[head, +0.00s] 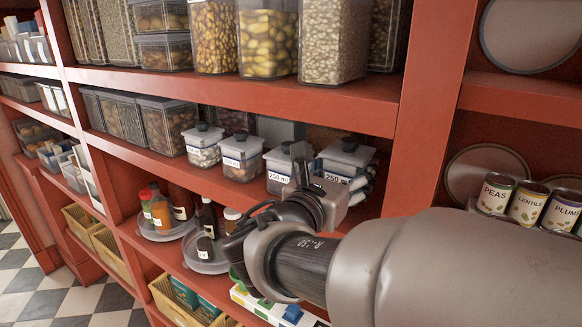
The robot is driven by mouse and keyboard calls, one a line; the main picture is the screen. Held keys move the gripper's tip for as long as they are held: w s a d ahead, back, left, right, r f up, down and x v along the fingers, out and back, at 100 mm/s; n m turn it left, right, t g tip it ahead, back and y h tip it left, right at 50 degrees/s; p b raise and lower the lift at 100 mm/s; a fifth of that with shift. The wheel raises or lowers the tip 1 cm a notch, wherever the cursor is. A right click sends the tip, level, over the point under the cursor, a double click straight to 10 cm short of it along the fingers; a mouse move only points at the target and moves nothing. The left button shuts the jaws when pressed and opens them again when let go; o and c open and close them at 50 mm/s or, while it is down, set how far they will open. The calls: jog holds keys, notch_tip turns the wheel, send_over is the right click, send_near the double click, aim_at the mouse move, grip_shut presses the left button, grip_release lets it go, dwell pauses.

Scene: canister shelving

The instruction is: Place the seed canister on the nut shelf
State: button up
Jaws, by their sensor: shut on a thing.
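My gripper (306,180) is at the front edge of the middle shelf, partly hidden by my own wrist. It is shut at a small clear canister (279,166) with a grey lid, a dark knob and a "250 ml" label; the exact contact is hidden. Similar small canisters stand beside it on the left, one with pale contents (202,150) and one with brownish contents (242,160). Another canister labelled "250 ml" (346,160) is just behind my gripper to the right. I cannot tell which shelf is the nut shelf or read any seed label.
The red shelf board above (250,99) carries tall clear canisters of nuts or seeds (268,40). A red upright (430,110) stands right of my gripper, with cans (494,193) beyond it. Bottles (208,220) stand on a round tray below left.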

jog(key=shift+w+d, duration=0.3)
jog(key=shift+d, duration=0.05)
notch_tip(320, 180, down, 4)
jog(key=shift+w+r, duration=0.15)
jog(key=shift+r, duration=0.1)
jog(key=shift+f, duration=0.15)
jog(key=o, duration=1.2)
